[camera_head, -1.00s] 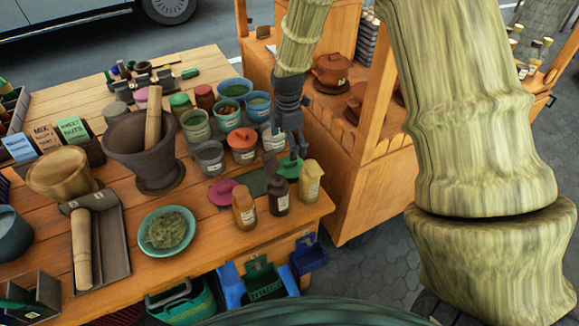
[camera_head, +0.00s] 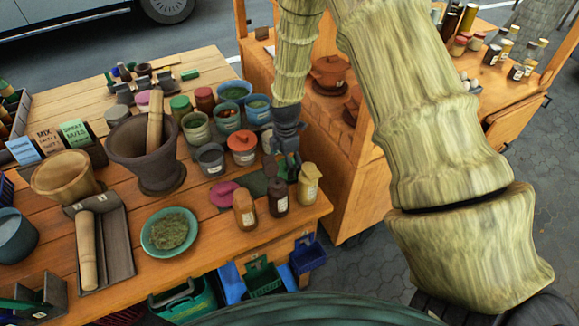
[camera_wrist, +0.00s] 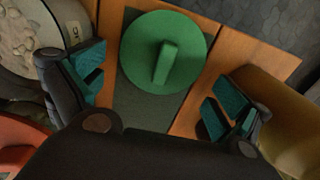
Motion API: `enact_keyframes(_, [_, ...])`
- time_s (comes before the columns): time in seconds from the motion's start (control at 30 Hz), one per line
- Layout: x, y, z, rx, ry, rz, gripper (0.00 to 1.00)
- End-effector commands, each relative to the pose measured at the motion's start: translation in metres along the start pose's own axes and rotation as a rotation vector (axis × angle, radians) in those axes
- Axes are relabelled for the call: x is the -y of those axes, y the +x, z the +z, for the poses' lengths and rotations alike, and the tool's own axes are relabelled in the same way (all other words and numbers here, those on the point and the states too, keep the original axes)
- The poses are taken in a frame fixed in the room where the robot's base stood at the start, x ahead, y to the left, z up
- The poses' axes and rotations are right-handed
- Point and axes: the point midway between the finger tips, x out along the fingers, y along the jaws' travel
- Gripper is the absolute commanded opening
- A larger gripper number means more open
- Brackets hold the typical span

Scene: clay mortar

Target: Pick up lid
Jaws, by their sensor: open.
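A round green lid (camera_wrist: 189,40) with a raised bar handle lies on a dark mat (camera_wrist: 137,105) in the wrist view. My gripper (camera_wrist: 157,92) is open, with one teal-padded finger on each side of the lid and nothing between the pads. The lid appears below and beyond the fingertips, apart from them. In the head view, my gripper (camera_head: 288,172) points down at the table's right end and hides most of the green lid. A pink lid (camera_head: 223,193) lies flat to its left.
An orange-lidded jar (camera_head: 242,146) and several open pots stand left of my gripper. A dark bottle (camera_head: 277,197), an amber bottle (camera_head: 244,210) and a tan bottle (camera_head: 308,186) stand close in front and right. A mortar (camera_head: 150,160) stands farther left.

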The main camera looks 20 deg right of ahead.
Motion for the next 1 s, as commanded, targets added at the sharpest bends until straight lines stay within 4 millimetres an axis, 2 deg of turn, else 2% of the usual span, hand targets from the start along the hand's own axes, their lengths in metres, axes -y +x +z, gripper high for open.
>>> enact_keyframes(0.2, [0.001,0.015,0.000,0.000,0.001,-0.001,1.00])
enact_keyframes(0.5, [0.001,0.017,0.000,0.000,0.000,0.000,1.00])
enact_keyframes(0.73, [0.001,0.017,0.000,0.000,0.000,0.000,0.61])
enact_keyframes(0.87, [0.001,0.018,0.000,0.000,0.000,-0.001,0.53])
enact_keyframes(1.0, [0.001,0.019,0.000,0.000,0.000,-0.001,0.50])
